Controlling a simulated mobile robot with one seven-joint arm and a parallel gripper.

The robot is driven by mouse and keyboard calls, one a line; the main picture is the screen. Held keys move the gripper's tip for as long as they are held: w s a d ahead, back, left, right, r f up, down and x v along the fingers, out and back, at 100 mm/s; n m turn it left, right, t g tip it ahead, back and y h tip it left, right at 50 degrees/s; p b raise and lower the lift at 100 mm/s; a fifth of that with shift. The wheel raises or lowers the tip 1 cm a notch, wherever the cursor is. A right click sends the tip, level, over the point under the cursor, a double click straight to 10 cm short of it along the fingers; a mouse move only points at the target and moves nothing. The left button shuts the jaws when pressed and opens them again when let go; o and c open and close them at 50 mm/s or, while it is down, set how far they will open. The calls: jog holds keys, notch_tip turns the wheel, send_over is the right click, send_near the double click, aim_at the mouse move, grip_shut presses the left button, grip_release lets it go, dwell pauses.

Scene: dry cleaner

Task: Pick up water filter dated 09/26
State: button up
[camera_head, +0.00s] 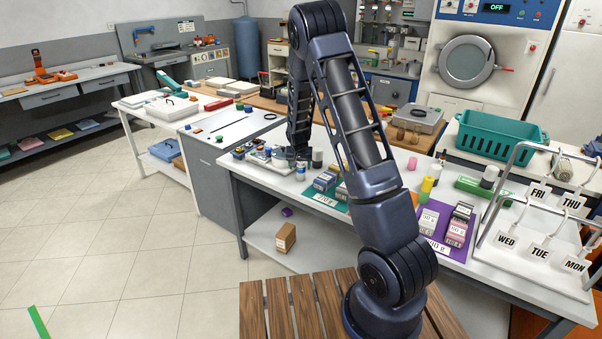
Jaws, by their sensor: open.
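No date label reading 09/26 can be made out, so I cannot tell which thing is the water filter. Several small cylinders and jars crowd the left part of the long white table (250,178), among them a white and blue cylinder (301,171) and a grey, dark-topped one (317,159). My gripper (287,164) is low over this cluster, at the end of my dark blue arm. It is small and dark here, and open. Nothing shows held in it. Part of the table is hidden behind my arm.
Small boxes stand on a teal mat (312,196) and a purple mat (427,232). A yellow and green cylinder (426,189) stands between them. A day-tag rack (525,225) and a teal basket (502,136) are at right.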

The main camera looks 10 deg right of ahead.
aim_at(301, 170)
jog(key=x, duration=0.4)
jog(key=shift+w+d+f, duration=0.15)
jog(key=shift+d+f, duration=0.15)
jog(key=shift+f, duration=0.05)
jog(key=shift+c, duration=0.4)
jog(key=c, duration=1)
